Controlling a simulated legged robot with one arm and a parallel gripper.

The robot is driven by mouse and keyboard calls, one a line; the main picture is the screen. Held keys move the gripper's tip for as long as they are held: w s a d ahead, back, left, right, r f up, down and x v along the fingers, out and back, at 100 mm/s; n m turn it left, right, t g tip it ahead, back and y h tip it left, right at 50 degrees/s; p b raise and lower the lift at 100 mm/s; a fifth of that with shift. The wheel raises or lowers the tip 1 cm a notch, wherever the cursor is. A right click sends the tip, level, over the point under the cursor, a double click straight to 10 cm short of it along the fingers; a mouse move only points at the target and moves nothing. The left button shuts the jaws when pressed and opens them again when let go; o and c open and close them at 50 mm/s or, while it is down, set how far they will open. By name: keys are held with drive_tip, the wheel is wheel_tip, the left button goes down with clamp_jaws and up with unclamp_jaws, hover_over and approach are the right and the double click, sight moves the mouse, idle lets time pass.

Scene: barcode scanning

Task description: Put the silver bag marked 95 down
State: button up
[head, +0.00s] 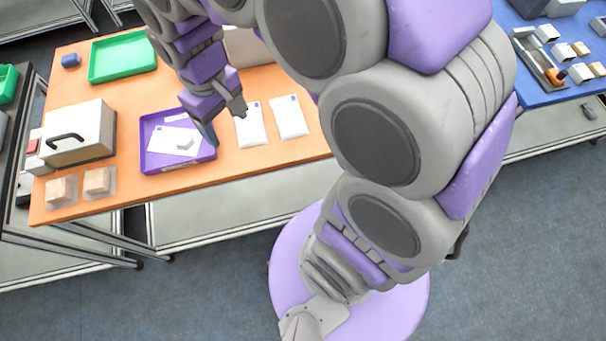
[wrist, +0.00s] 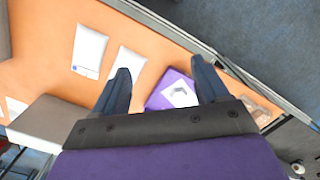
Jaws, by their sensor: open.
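A purple tray (head: 150,165) lies on the orange table and also shows in the wrist view (wrist: 158,101). A flat white bag (head: 163,138) with a small blue mark lies in it, with a small pale object (head: 184,143) on top; the bag shows between my fingers in the wrist view (wrist: 178,99). Two more white bags, a nearer one (head: 249,128) and a farther one (head: 289,117), lie flat right of the tray. No number is readable, so I cannot tell which bag is marked 95. My gripper (head: 222,122) is open and empty above the tray's right edge.
A green tray (head: 122,58) and a small blue object (head: 70,60) are at the back left. A white box with a black handle (head: 78,132) and two brown packages (head: 80,187) stand left of the purple tray. A blue table (head: 540,95) is at the right.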

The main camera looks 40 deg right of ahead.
drive_tip(key=s+d+m, duration=0.2)
drive_tip(key=s, duration=0.7)
drive_tip(key=s+d+m, duration=0.2)
drive_tip(key=s+d, duration=0.1)
drive_tip(key=s, duration=0.7)
drive_tip(key=shift+g, duration=0.4)
